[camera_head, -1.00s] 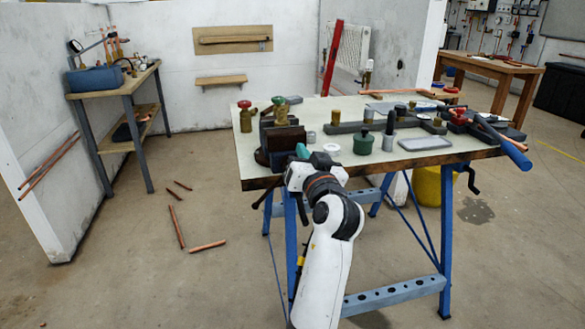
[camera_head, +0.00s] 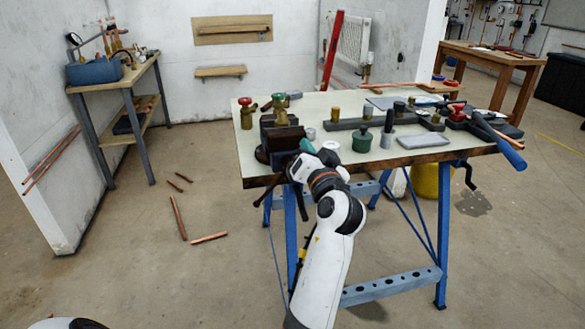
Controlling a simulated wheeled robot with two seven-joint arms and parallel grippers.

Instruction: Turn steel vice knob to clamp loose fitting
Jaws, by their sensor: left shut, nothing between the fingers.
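A dark vice (camera_head: 283,138) sits at the front left of the workbench top (camera_head: 310,104). A brass valve with a green handwheel (camera_head: 279,108) stands at the vice; I cannot tell whether it is between the jaws. A brass valve with a red handwheel (camera_head: 246,116) stands to its left. A dark bar (camera_head: 264,192) sticks out below the bench's front edge and may be the vice's turning handle. My right gripper is out of view.
A green-lidded pot (camera_head: 362,140), a grey pad (camera_head: 422,141) and a blue-handled tool (camera_head: 500,142) lie along the bench's front right. Copper pipe pieces (camera_head: 178,217) lie on the floor at left. A side bench (camera_head: 113,82) stands at the left wall.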

